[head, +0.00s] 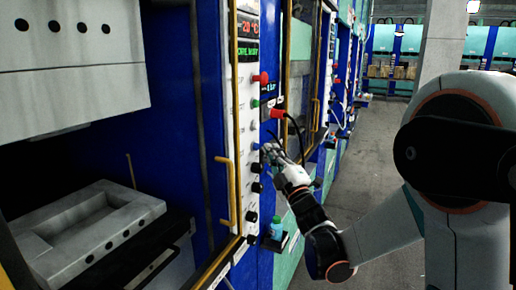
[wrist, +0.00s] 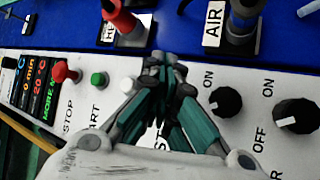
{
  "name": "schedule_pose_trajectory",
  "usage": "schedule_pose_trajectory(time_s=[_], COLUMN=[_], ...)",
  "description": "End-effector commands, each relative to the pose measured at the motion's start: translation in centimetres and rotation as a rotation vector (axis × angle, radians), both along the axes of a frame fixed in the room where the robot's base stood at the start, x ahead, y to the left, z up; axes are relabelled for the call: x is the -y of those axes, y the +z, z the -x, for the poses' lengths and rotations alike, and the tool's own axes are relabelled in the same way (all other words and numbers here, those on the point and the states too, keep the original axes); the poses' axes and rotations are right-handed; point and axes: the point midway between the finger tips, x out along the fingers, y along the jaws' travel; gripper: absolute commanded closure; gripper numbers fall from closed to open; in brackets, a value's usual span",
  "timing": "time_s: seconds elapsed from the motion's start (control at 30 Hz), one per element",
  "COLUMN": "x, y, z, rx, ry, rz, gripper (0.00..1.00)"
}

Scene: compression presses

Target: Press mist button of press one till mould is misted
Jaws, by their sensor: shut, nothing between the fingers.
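The control panel (head: 242,130) of the near press is a white upright strip, also filling the middle of the wrist view (wrist: 140,75). My gripper (head: 268,150) is at the panel, below its green button. In the wrist view my gripper (wrist: 163,65) has its fingers together, empty, over the panel between the green START button (wrist: 98,80) and a black ON/OFF knob (wrist: 226,102). The fingers hide what lies beneath, including any mist button; only part of a label shows. Contact cannot be told. The grey lower mould (head: 85,228) lies in the open press below the upper block (head: 75,70).
A red STOP button (wrist: 62,72) sits beside START. A red-handled hose fitting (wrist: 120,18) and a blue one by the AIR label (wrist: 243,12) stick out near my fingers. A yellow door handle (head: 227,190) stands left of the panel. A bottle (head: 277,228) sits low beside it.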

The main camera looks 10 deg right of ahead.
Motion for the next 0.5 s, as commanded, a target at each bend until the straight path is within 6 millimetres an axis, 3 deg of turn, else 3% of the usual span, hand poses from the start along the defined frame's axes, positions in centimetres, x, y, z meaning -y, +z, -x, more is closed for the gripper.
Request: schedule_pose_trajectory(time_s=[0.5], x=[-0.73], y=[0.01], z=[-0.48], rx=[0.0], ry=[0.001], rz=[0.0], gripper=[1.0])
